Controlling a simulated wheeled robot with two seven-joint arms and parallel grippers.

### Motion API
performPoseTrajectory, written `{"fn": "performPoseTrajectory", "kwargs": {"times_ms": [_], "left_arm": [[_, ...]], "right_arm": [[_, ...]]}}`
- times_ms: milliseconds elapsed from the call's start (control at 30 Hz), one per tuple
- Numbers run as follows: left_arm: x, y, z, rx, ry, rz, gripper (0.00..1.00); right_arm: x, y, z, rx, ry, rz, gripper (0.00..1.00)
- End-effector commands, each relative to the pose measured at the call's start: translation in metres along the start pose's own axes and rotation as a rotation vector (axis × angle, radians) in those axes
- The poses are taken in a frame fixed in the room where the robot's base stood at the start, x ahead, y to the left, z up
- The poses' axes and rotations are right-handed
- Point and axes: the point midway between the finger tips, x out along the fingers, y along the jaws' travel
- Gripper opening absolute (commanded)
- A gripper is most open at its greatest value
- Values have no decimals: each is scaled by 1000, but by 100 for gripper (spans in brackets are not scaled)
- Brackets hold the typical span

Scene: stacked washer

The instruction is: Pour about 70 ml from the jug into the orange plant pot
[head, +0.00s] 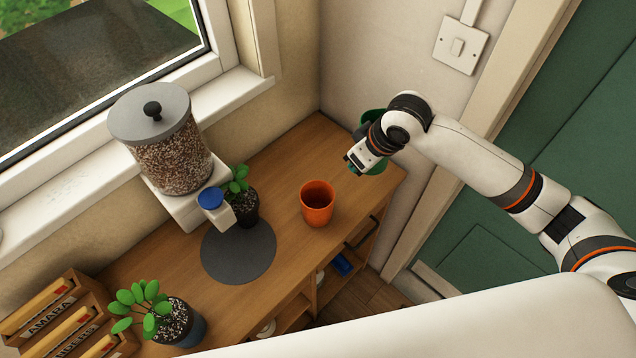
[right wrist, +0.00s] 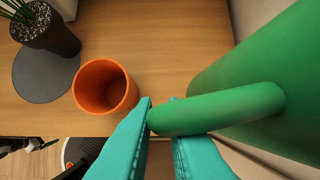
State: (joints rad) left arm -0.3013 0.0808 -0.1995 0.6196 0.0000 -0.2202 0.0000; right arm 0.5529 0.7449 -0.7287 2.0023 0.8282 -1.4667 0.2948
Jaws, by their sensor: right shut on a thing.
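The orange plant pot (head: 317,204) stands upright on the wooden counter, right of the dark round mat. It also shows in the right wrist view (right wrist: 104,87), and its inside looks empty. The green jug (head: 372,119) is at the counter's far right corner, mostly hidden behind my right gripper (head: 357,160). In the right wrist view the jug (right wrist: 270,75) fills the right side, and my teal fingers (right wrist: 160,118) are shut on its handle. The jug looks roughly upright; I cannot tell whether it touches the counter. What is inside it is hidden. My left gripper is not in view.
A dispenser (head: 160,150) of brown pellets stands by the window, with a potted plant (head: 241,200) beside it on the dark mat (head: 238,258). Another plant (head: 175,322) and wooden crates (head: 60,318) are at the lower left. Bare counter lies between pot and jug.

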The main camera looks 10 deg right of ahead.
Motion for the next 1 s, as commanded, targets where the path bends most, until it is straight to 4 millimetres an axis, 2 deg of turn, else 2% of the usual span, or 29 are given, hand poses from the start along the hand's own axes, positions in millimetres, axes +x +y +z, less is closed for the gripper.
{"fn": "performPoseTrajectory", "kwargs": {"times_ms": [33,467,800,1000], "left_arm": [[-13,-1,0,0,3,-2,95],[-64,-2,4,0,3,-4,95],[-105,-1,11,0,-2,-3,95],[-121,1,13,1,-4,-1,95]], "right_arm": [[-3,-1,2,-36,2,19,0],[23,-8,-7,-397,1,167,0],[42,-12,-29,-655,2,274,0],[52,-14,-44,-768,-1,319,0]]}}
